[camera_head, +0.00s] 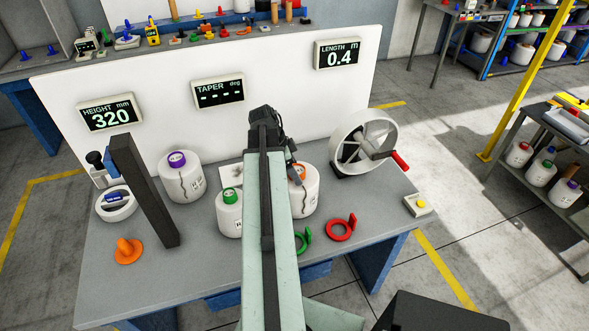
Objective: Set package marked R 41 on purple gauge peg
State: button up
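Three white yarn packages stand on the grey bench: one with a purple top (182,182) at the left, one with a green top (229,217) in the middle, and one with an orange top (304,196) partly behind my arm. Their markings are too small to read, so I cannot tell which is R 41. I cannot make out a bare purple peg; an orange cone-shaped peg (127,252) stands at the front left. My arm reaches over the bench, and its dark end is near the orange-topped package. My gripper's fingers are largely hidden, so their state and any hold are unclear.
A dark upright post (144,190) and a white ring-shaped device (116,206) stand at the left. A reel with a red handle (365,143) is at the back right. Displays read height 320, taper dashes, length 0.4.

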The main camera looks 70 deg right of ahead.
jog(key=p+v, duration=0.6)
jog(key=v, duration=0.1)
jog(key=shift+r, duration=0.2)
jog(key=shift+w+a, duration=0.1)
